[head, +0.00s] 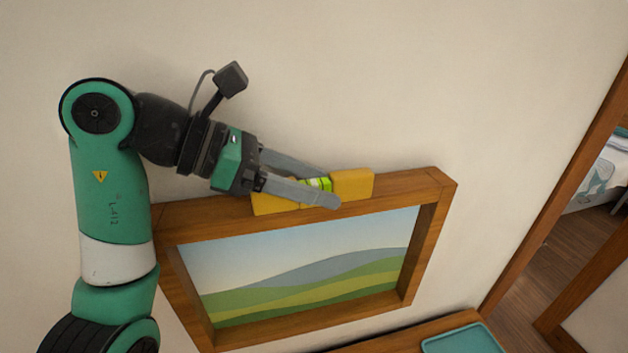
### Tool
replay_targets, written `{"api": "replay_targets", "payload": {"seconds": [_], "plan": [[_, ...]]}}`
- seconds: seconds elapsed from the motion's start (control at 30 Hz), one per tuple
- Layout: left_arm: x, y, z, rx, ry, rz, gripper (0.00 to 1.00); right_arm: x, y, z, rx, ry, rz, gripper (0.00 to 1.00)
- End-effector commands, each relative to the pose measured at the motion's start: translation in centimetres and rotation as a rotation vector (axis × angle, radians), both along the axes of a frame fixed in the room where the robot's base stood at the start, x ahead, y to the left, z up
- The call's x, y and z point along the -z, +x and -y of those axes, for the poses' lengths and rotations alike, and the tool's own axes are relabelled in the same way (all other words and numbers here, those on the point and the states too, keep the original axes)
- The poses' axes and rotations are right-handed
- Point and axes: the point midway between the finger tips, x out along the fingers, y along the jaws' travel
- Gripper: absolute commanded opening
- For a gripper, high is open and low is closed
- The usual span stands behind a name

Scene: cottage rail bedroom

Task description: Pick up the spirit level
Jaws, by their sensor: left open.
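The spirit level (352,184) is a yellow bar with a bright green vial near its middle. It lies along the top edge of a wooden picture frame (425,243) on the wall. My left gripper (333,187) is open, with one long grey finger on the wall side and the other on the near side of the level's middle. The fingers hide part of the bar, and I cannot tell whether they touch it. My right gripper is not in view.
The framed picture shows a landscape of green hills. Below it is a wooden surface (400,342) with a teal tray (462,341) at the lower right. A wood-trimmed doorway opens on the right. The wall above the frame is bare.

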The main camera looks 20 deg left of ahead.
Motion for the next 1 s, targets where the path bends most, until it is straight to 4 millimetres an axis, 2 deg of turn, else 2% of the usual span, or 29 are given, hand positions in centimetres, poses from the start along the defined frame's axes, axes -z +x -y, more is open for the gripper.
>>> {"api": "replay_targets", "payload": {"seconds": [0.23, 0.57, 1.0], "plan": [[0.21, 0.17, 0.22, 0.000, 0.001, 0.001, 0.61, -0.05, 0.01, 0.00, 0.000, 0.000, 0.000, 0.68], [0.18, 0.15, 0.19, 0.000, 0.001, 0.001, 0.01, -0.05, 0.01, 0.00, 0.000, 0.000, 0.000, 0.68], [0.01, 0.14, 0.15, -0.001, 0.001, 0.002, 0.00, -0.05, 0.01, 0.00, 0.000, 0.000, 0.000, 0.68]]}}
